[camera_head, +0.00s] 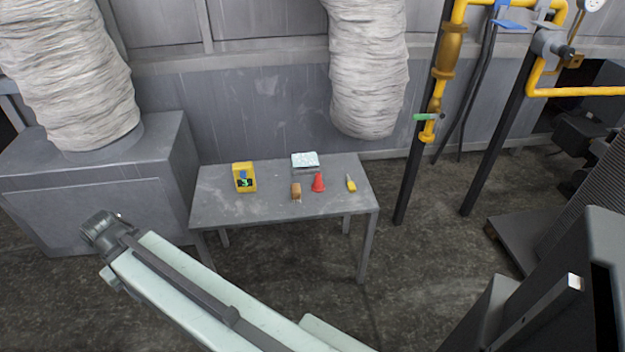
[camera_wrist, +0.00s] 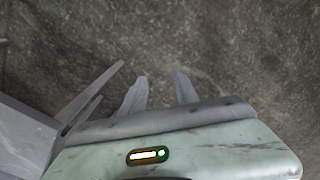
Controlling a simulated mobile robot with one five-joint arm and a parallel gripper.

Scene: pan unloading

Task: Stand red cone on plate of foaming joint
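The red cone (camera_head: 318,183) stands upright on the grey table (camera_head: 240,208), right of its middle. Just behind it is a small grey block or stand with a pale, white-blue speckled top (camera_head: 305,160); I cannot tell whether this is the plate of the foaming joint. In the wrist view my gripper (camera_wrist: 160,90) has two grey fingers set apart with bare floor between them. It is empty and away from the cone. In the head view my arm reaches to the front left of the table, and the fingers cannot be made out there.
The table also holds a yellow device (camera_head: 244,177) with a dark screen, a brown block (camera_head: 296,191) close left of the cone, and a small yellow item (camera_head: 351,184) at right. A large grey box (camera_head: 100,190) stands left. The table's front middle is clear.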

